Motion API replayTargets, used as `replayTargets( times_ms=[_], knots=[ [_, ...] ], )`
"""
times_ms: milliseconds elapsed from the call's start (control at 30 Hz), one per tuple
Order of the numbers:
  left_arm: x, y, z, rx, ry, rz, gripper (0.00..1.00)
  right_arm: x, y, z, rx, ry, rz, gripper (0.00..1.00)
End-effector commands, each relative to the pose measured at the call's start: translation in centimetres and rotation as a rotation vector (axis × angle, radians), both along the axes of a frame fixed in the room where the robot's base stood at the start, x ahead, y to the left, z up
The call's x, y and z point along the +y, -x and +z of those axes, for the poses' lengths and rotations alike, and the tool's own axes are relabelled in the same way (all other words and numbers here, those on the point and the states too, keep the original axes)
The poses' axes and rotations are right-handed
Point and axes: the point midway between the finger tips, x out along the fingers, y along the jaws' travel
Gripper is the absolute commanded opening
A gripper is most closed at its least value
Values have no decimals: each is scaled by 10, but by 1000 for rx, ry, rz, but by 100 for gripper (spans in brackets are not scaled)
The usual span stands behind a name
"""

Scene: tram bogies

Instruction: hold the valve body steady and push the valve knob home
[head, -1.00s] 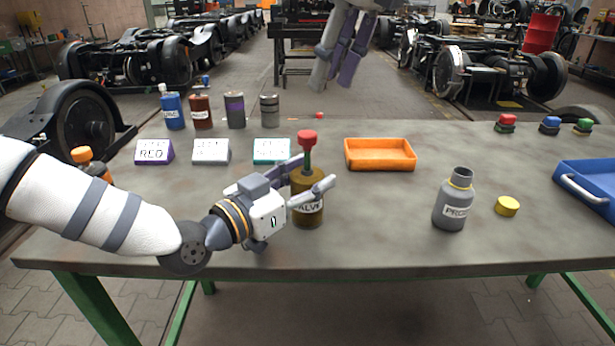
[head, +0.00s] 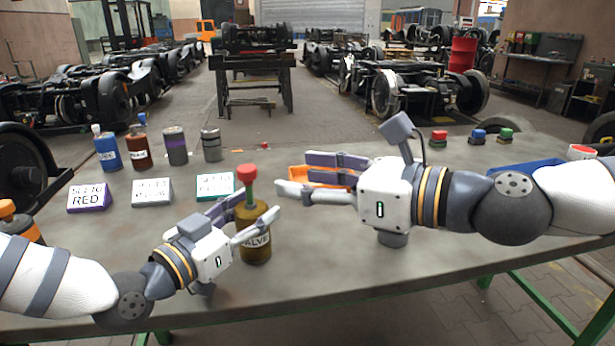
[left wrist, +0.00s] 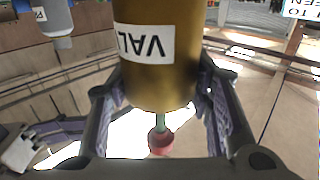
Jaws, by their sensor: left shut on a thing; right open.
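The valve body (head: 257,250) is a brown-gold cylinder with a white VALVE label, standing upright on the table. A green stem (head: 249,190) with the red valve knob (head: 246,171) rises from its top. My left gripper (head: 256,219) is shut around the valve body from the left. In the left wrist view the body (left wrist: 165,80) fills the space between the fingers, with the red knob (left wrist: 160,142) beyond it. My right gripper (head: 282,176) is open and empty, to the right of the knob, its fingers pointing left towards it, apart from it.
Labelled blocks (head: 152,192) and several bottles (head: 175,147) stand at the back left. Coloured buttons (head: 478,136) and a blue tray (head: 530,168) are at the right.

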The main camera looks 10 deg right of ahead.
Motion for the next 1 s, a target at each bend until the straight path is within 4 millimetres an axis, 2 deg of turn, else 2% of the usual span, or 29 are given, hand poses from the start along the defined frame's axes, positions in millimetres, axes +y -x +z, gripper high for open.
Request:
replayTargets(
  times_ms=[133,400,600,933,967,1000],
  knots=[
    [0,0,0,0,0,0,14,10,-9,-4,-4,0,-10,49],
    [0,0,0,0,0,0,14,56,-55,-13,-5,-1,-9,49],
    [0,0,0,0,0,0,14,78,-77,-17,-4,-3,-9,49],
    [0,0,0,0,0,0,14,83,-82,-18,-4,-5,-9,49],
    [0,0,0,0,0,0,14,82,-82,-18,-4,-5,-9,46],
    [0,0,0,0,0,0,14,82,-82,-18,-4,-5,-9,37]
  ],
)
